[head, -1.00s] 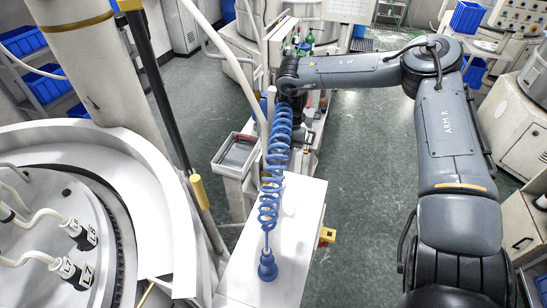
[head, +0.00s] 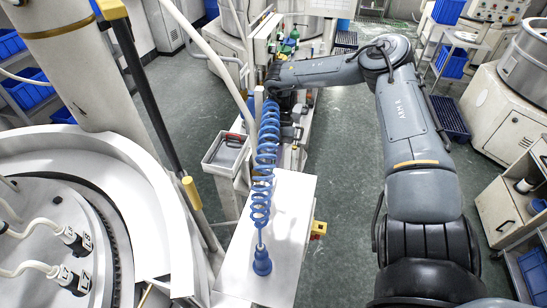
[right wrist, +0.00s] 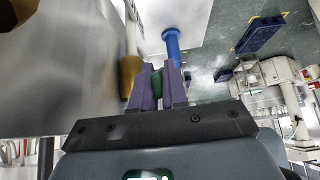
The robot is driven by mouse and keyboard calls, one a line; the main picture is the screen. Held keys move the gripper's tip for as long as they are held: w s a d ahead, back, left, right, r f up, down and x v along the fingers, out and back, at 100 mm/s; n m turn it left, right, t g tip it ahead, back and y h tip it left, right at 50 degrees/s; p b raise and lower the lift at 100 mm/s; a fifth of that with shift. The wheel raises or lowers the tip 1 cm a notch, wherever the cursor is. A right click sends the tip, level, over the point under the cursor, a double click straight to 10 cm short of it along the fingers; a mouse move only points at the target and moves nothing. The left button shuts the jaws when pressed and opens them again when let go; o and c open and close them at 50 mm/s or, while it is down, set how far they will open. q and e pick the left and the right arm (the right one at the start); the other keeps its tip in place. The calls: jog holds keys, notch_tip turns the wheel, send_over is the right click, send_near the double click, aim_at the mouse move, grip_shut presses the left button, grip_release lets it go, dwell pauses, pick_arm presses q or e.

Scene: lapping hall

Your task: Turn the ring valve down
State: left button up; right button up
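My right arm reaches in from the right in the head view, and its wrist end (head: 275,78) is beside the white post behind the blue coiled hose (head: 264,165). The fingertips are hidden there. In the right wrist view my right gripper (right wrist: 157,84) has its purple fingers close together around a small green part (right wrist: 156,90). I cannot tell for sure whether this green part is the ring valve's handle. Several small green fittings (head: 290,42) show behind the wrist in the head view. My left gripper is in no view.
A white cabinet top (head: 285,220) stands below the hose, with the blue hose end (head: 262,262) on it. A grey tray (head: 227,152) is to its left. The round lapping machine (head: 150,170) fills the left side. Clear floor (head: 345,150) lies between cabinet and arm.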

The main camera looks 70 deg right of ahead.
jog(key=o, duration=0.4)
jog(key=shift+d+r, duration=0.35)
jog(key=b+v, duration=0.1)
jog(key=v, duration=0.9)
jog(key=shift+a+b, duration=0.1)
jog(key=shift+b, duration=0.2)
